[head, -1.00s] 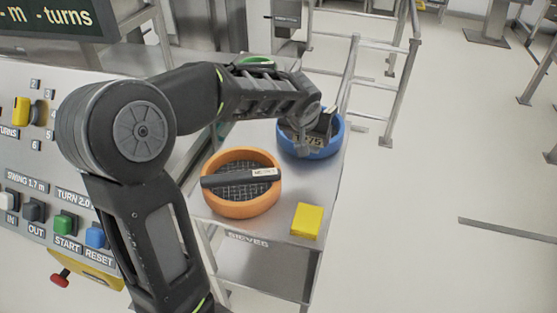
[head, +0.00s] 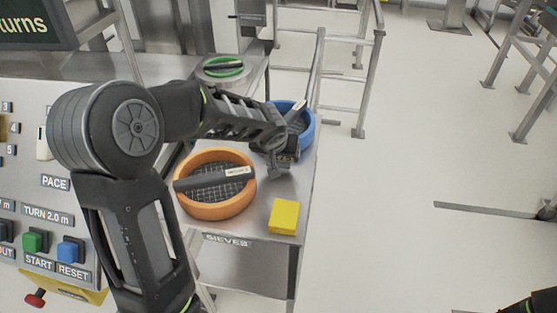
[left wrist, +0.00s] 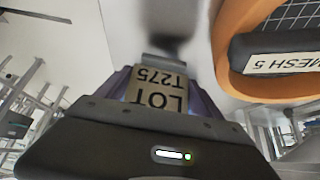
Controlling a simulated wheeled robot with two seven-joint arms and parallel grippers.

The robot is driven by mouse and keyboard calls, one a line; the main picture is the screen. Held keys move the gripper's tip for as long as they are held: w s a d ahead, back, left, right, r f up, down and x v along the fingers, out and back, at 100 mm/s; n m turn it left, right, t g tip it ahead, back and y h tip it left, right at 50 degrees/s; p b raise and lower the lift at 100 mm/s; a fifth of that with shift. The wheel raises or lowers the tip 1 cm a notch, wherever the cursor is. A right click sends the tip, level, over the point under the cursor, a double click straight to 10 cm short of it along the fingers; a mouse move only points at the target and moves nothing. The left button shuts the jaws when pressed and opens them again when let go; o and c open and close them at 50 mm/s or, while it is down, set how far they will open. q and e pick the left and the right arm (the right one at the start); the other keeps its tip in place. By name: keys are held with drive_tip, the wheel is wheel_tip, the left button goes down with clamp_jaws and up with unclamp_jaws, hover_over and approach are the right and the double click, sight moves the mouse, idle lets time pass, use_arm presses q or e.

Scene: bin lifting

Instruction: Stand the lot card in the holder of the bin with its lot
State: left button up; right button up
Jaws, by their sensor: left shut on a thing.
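The lot card (left wrist: 158,88) is tan and reads LOT T275, upside down in the left wrist view. My left gripper (head: 277,166) is shut on it. In the head view the gripper is over the steel table, at the near left side of the blue sieve and right of the orange one. The card cannot be made out there. In the left wrist view the gripper (left wrist: 165,75) has the orange sieve close on the right. I see no bin or card holder that I can identify. My right gripper is not in view.
An orange sieve (head: 250,203) with a dark bar marked MESH 5, a blue sieve (head: 308,135) and a green one (head: 207,73) stand on the table (head: 258,222). A yellow block (head: 284,217) lies near its front edge.

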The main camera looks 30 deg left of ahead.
use_arm(q)
drive_tip(key=shift+f, duration=1.2)
drive_tip(key=shift+f+b, duration=0.25)
drive_tip(key=shift+b, duration=0.15)
drive_tip(key=o, duration=1.4)
drive_tip(key=shift+r, duration=0.1)
drive_tip(key=shift+r+p, duration=0.25)
drive_tip(key=shift+p, duration=0.15)
drive_tip(key=v, duration=1.1)
drive_tip(key=shift+s+r, duration=0.25)
drive_tip(key=shift+r, duration=0.1)
drive_tip(key=shift+o, duration=0.2)
